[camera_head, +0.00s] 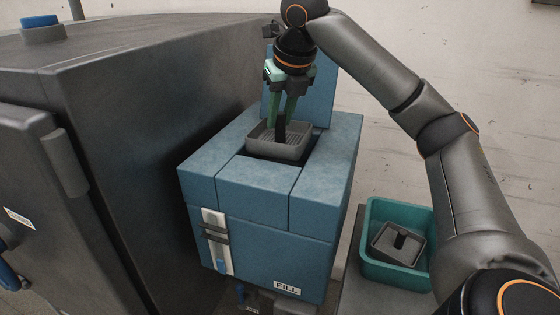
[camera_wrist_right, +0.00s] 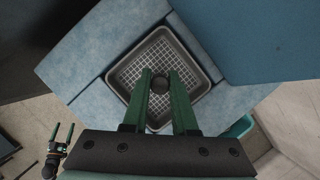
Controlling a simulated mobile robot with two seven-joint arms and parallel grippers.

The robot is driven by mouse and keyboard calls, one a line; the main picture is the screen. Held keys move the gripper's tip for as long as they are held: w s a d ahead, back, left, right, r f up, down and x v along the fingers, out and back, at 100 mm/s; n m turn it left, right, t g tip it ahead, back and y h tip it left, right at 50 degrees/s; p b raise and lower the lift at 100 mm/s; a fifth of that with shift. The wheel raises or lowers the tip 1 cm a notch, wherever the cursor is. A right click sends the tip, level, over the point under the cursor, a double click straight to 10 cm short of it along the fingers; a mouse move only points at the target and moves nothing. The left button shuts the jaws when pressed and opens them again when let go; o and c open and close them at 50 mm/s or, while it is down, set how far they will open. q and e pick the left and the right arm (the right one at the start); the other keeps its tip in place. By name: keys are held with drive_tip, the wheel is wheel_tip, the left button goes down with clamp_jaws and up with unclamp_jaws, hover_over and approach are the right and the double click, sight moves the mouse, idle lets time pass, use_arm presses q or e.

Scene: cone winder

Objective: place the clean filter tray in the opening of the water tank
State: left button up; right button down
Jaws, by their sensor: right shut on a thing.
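The clean filter tray (camera_head: 278,142) is a grey, square, shallow tray with a mesh floor; the right wrist view shows its mesh (camera_wrist_right: 185,70). My right gripper (camera_head: 283,120) points down from above, shut on the dark upright grip at the tray's middle. The tray is over the dark opening (camera_head: 322,146) in the top of the blue water tank (camera_head: 250,185). In the head view its rim stands above the tank top, with a gap in front and at right. I cannot tell whether it touches the tank. A small shape with green prongs (camera_wrist_right: 62,138), probably my left gripper, shows in the right wrist view.
The raised blue lid (camera_head: 315,90) stands behind the opening. A teal bin (camera_head: 370,225) at right holds another, darker grey tray (camera_head: 397,243). A large dark grey machine (camera_head: 150,110) stands close at the tank's left.

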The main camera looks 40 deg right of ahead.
sight(282, 141)
wheel_tip(282, 141, down, 8)
drive_tip(key=shift+r, duration=0.1)
idle(0.4)
drive_tip(key=c, duration=0.7)
unclamp_jaws()
drive_tip(key=v, duration=1.2)
